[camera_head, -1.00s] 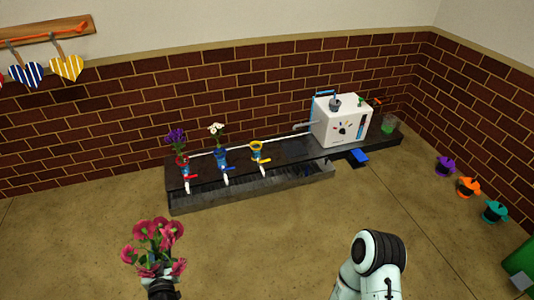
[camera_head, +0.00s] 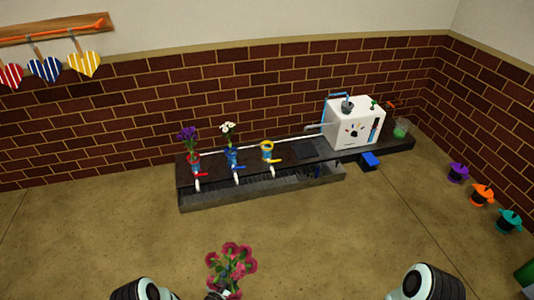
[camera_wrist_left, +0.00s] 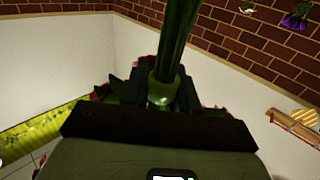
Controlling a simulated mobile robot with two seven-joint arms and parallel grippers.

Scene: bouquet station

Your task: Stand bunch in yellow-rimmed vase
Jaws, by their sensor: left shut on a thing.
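The bunch of pink-red flowers with green leaves (camera_head: 231,266) is at the bottom centre of the head view, heads up. My left gripper (camera_wrist_left: 162,95) is shut on its green stems (camera_wrist_left: 175,45), which fill the middle of the left wrist view. In the head view the gripper is mostly hidden below the blooms at the bottom edge. The yellow-rimmed vase (camera_head: 267,153) has a blue body and stands upright on the dark counter, third from the left. No flowers show in it. The bunch is well in front of the vase, apart from it. My right gripper is out of view.
A red vase with purple flowers (camera_head: 188,139) and a blue vase with white flowers (camera_head: 228,132) stand left of the yellow-rimmed one. A white box-shaped machine (camera_head: 353,123) stands to the right. The floor (camera_head: 320,235) before the counter is clear.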

